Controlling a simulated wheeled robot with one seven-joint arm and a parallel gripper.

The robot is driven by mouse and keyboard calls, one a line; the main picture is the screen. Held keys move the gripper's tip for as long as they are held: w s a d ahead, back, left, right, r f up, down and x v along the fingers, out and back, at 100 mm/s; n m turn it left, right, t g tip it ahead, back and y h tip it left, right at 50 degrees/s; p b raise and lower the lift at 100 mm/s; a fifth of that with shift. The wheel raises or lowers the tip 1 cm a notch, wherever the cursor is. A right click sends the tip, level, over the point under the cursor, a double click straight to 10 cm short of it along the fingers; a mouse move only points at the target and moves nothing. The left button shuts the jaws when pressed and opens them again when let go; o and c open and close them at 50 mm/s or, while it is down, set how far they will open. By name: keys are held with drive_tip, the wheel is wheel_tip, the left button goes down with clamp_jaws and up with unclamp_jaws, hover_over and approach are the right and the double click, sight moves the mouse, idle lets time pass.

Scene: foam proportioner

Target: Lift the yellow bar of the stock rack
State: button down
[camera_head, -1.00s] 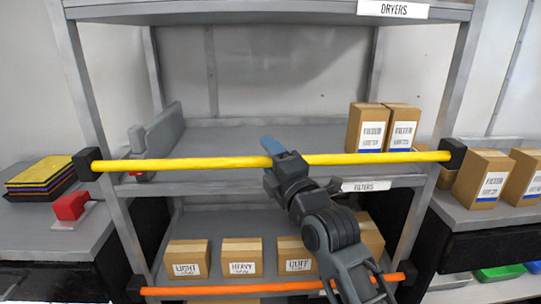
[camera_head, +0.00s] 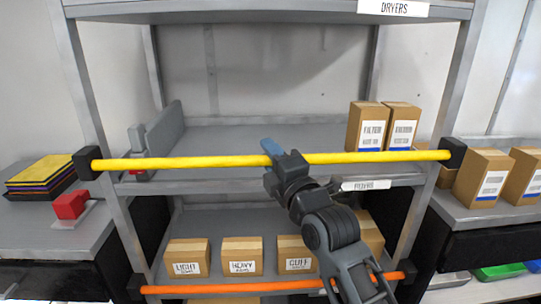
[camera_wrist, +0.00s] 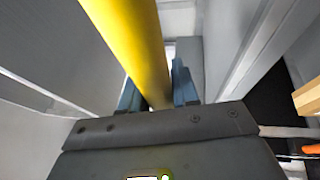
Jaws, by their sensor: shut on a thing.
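The yellow bar (camera_head: 200,163) runs across the front of the stock rack (camera_head: 240,188) at the level of the middle shelf. Its ends sit at black brackets (camera_head: 87,164) on the rack posts. My gripper (camera_head: 271,148) is at the middle of the bar, with its blue fingers around it. In the wrist view the yellow bar (camera_wrist: 138,45) passes between the two blue fingers (camera_wrist: 158,92), which are shut on it. The part of the bar behind my gripper is hidden in the head view.
An orange bar (camera_head: 230,287) crosses the rack lower down, before several labelled boxes (camera_head: 242,256). Two filter boxes (camera_head: 368,128) stand on the middle shelf at right. A red block (camera_head: 70,205) is on the left counter. The space above the yellow bar is open up to the top shelf (camera_head: 270,12).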

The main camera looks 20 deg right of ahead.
wheel_tip(320, 180, up, 20)
drive_tip(key=p, duration=0.8)
drive_tip(key=shift+f+p, duration=0.15)
drive_tip(key=shift+p, duration=0.25)
drive_tip(key=c, duration=0.9)
unclamp_jaws()
drive_tip(key=shift+f, duration=0.15)
drive_tip(key=shift+s, duration=0.1)
drive_tip(key=shift+b+v, duration=1.05)
drive_tip(key=shift+v, duration=2.8)
